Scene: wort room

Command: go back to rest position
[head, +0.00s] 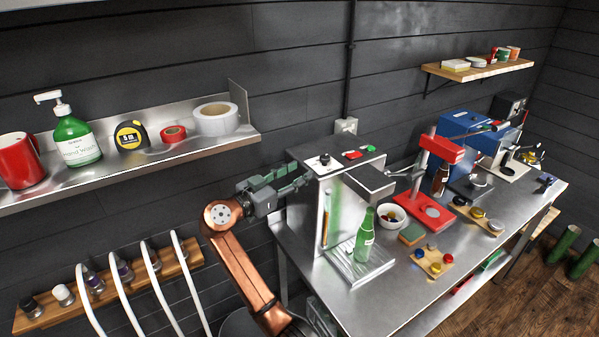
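Whether the fingertips touch the machine's side I cannot tell. A green bottle (365,235) stands upright on the machine's ribbed drip tray (358,268), clear of the gripper.
A metal wall shelf (105,172) with a red mug (20,160) and soap bottle (75,138) is at upper left. A rack with white curved bars (155,275) is below. The steel table (385,300) holds a red press (440,165), bowl (390,217) and blue machines (465,128).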

